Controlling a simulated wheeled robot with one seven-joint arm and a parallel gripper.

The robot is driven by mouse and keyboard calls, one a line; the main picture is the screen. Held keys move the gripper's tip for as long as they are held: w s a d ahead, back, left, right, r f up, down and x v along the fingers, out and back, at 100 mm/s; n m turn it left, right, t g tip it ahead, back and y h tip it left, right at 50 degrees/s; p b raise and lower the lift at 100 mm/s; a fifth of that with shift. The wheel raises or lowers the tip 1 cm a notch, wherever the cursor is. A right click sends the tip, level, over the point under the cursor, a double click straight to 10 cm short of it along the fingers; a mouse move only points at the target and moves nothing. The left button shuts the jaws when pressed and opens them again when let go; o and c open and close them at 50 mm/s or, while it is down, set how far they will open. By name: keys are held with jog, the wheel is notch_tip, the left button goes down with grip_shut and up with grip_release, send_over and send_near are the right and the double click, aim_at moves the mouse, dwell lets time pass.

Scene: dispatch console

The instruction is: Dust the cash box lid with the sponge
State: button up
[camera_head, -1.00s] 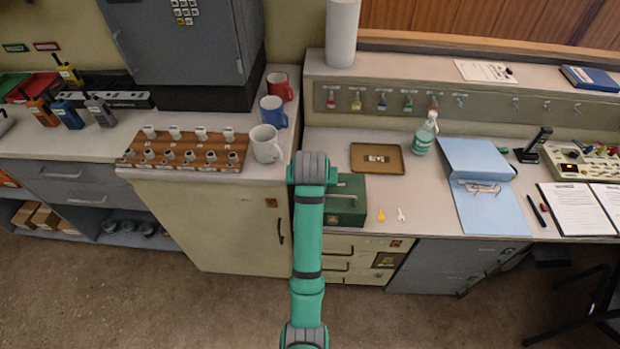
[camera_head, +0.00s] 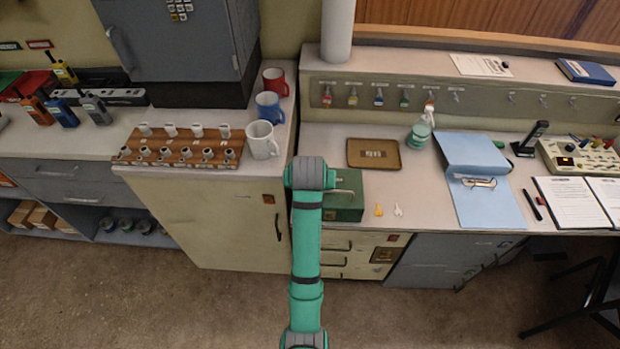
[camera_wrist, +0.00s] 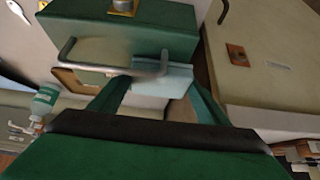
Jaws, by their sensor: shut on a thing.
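The green cash box (camera_head: 345,203) stands on the counter, partly hidden behind my arm in the head view. In the wrist view its green side and top (camera_wrist: 125,30) and its metal handle (camera_wrist: 100,68) show close up. My gripper (camera_wrist: 160,88) is shut on a pale blue sponge (camera_wrist: 178,80), which sits between the two fingers right at the box's handle edge. I cannot tell whether the sponge touches the lid. The gripper and sponge are hidden behind my arm in the head view.
A brown tray (camera_head: 360,154) lies behind the box, with a spray bottle (camera_head: 419,136) beyond it. A yellow key tag (camera_head: 379,210) and a white one lie to its right. Mugs (camera_head: 262,141) and a wooden stamp rack (camera_head: 165,155) stand on the left counter.

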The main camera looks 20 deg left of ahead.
jog(key=shift+s+d+f, duration=0.1)
jog(key=shift+s+d, duration=0.1)
jog(key=shift+s, duration=0.3)
jog(key=shift+s+d, duration=0.2)
jog(key=shift+s, duration=0.25)
jog(key=shift+c, duration=0.4)
jog(key=shift+w, duration=0.15)
jog(key=shift+a, duration=0.2)
jog(key=shift+w, duration=1.4)
jog(key=shift+c, duration=0.2)
jog(key=shift+w+a, duration=0.15)
jog(key=shift+a, duration=0.2)
